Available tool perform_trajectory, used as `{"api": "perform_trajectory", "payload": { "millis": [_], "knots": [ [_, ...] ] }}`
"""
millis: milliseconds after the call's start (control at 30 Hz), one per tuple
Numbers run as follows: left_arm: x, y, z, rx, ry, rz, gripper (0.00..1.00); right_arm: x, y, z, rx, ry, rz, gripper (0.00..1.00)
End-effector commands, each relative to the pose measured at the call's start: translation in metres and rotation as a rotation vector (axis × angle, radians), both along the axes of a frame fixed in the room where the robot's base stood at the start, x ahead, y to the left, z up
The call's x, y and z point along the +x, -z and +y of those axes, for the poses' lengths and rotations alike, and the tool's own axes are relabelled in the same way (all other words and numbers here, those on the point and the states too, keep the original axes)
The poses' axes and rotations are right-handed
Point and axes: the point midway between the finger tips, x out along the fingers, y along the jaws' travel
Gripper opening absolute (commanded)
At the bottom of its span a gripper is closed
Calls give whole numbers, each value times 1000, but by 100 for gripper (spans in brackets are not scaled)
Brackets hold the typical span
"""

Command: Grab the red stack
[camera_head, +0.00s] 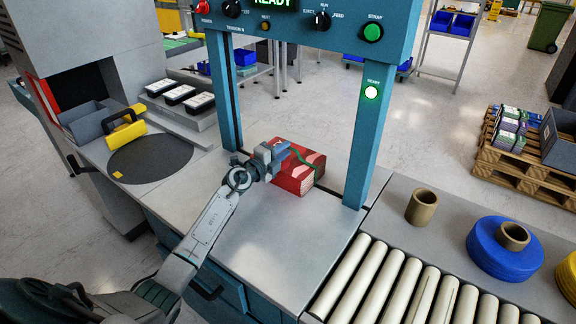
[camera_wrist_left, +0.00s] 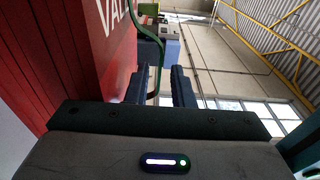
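The red stack (camera_head: 300,183) is a bundle of red-covered printed sheets with a green strap (camera_head: 304,160) across it, lying on the grey machine table under the blue frame. My left gripper (camera_head: 279,152) is at the stack's upper left side in the head view. In the left wrist view the stack (camera_wrist_left: 75,60) fills the left side, and the green strap (camera_wrist_left: 158,45) curves out from it toward the gap between the fingers. The left gripper (camera_wrist_left: 165,80) is open, with a clear gap between its fingers. Whether the strap lies between them is unclear. My right gripper is not in view.
The blue frame's right post (camera_head: 370,130) and left post (camera_head: 224,95) flank the stack. A roller conveyor (camera_head: 400,285) lies at the lower right, with a cardboard tube (camera_head: 421,207) and blue strap roll (camera_head: 485,262) beyond. The table in front of the stack is clear.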

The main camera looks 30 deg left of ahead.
Motion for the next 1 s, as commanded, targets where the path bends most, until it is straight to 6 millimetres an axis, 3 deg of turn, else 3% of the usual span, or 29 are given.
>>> {"api": "perform_trajectory", "payload": {
  "millis": [33, 100, 600, 1000],
  "knots": [
    [0, 0, 0, 0, 0, 0, 10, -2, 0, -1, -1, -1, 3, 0],
    [0, 0, 0, 0, 0, 0, 0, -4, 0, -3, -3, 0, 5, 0],
    [0, 0, 0, 0, 0, 0, 0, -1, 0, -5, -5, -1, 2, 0],
    [0, 0, 0, 1, 0, 0, 0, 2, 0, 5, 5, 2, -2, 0]
  ]
}}
